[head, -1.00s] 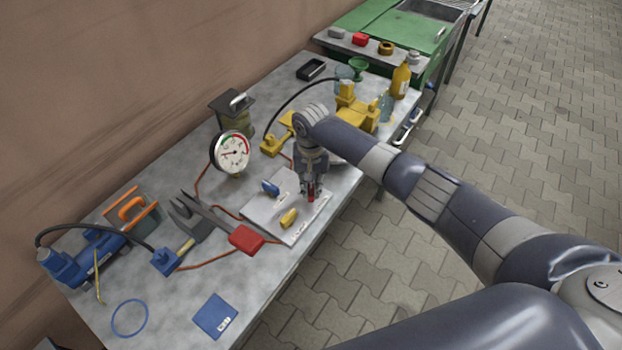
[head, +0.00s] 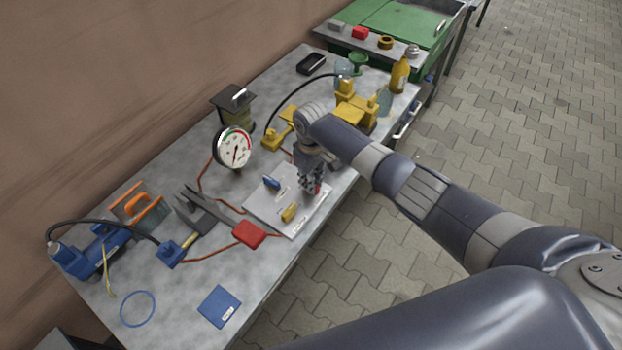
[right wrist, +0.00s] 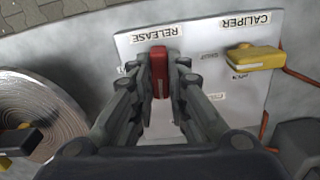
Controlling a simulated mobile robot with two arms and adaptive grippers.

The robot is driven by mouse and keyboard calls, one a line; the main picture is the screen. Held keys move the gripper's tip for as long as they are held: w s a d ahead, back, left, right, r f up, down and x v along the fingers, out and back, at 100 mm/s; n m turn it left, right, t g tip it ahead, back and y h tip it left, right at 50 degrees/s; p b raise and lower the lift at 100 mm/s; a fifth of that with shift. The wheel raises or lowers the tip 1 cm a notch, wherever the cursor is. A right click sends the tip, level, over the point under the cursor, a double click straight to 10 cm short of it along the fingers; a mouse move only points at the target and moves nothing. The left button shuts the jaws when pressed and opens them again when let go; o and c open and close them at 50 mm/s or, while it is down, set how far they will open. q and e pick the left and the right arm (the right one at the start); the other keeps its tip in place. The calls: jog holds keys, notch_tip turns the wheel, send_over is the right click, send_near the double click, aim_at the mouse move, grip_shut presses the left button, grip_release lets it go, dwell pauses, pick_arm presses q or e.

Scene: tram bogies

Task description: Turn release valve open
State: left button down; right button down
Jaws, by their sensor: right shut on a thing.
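The red release valve handle (right wrist: 159,72) stands between my right gripper's fingers in the right wrist view, beside the label RELEASE. My right gripper (right wrist: 159,88) is shut on it; in the head view the right gripper (head: 312,188) hides most of the handle. The valve panel (head: 262,208) is a pale plate on the bench. It also carries a yellow handle (head: 290,212), labelled CALIPER in the right wrist view (right wrist: 254,58), and a blue handle (head: 271,183). My left gripper is not in view.
A pressure gauge (head: 234,148) stands behind the panel. A red-ended tool (head: 249,234) lies left of it. Blue (head: 80,258) and yellow (head: 355,112) pump-like units stand farther along the metal bench.

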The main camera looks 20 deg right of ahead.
jog(key=shift+n, duration=0.7)
jog(key=c, duration=1.6)
grip_release()
jog(key=shift+o, duration=0.2)
jog(key=shift+r, duration=0.1)
notch_tip(320, 180, up, 12)
